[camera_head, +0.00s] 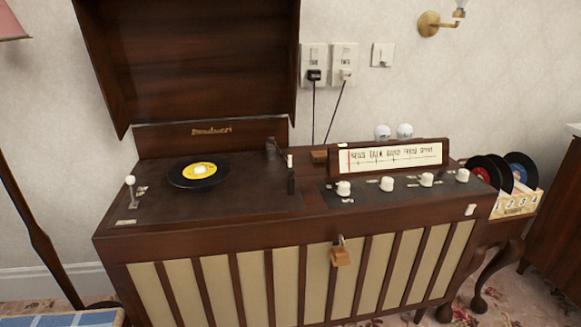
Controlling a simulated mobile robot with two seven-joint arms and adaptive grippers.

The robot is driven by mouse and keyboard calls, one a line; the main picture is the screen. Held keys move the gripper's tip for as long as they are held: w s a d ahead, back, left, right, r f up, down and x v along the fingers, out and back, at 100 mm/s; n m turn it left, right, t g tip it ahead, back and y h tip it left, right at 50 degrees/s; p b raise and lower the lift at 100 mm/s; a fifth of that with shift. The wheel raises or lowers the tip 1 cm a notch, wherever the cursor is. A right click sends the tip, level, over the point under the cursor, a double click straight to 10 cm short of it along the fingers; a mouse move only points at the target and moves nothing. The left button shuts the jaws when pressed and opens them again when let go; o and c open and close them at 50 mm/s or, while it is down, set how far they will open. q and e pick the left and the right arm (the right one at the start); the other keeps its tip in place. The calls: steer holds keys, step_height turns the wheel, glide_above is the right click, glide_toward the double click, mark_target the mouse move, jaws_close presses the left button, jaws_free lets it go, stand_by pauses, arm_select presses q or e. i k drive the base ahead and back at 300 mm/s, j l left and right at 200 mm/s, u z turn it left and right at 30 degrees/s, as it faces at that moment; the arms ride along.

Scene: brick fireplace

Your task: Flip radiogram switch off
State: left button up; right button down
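The radiogram (200,240) is a dark wooden cabinet with its lid (190,60) raised. A white-tipped lever (130,183) stands up at the left of its deck. A small white switch (470,209) is on the front right edge; I cannot tell its position. Several white knobs (386,184) sit below the dial (393,156). A black record with a yellow label (199,171) lies on the deck. Neither of my grippers is in view.
Wall sockets (344,60) with plugs and cords and a wall switch (382,54) are behind. A padlock (340,256) hangs on the front. A box of records (515,204) stands on a side table at right. A dark slanted leg (35,225) is at left.

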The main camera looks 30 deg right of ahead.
mark_target(470, 211)
steer(key=z, duration=1.8)
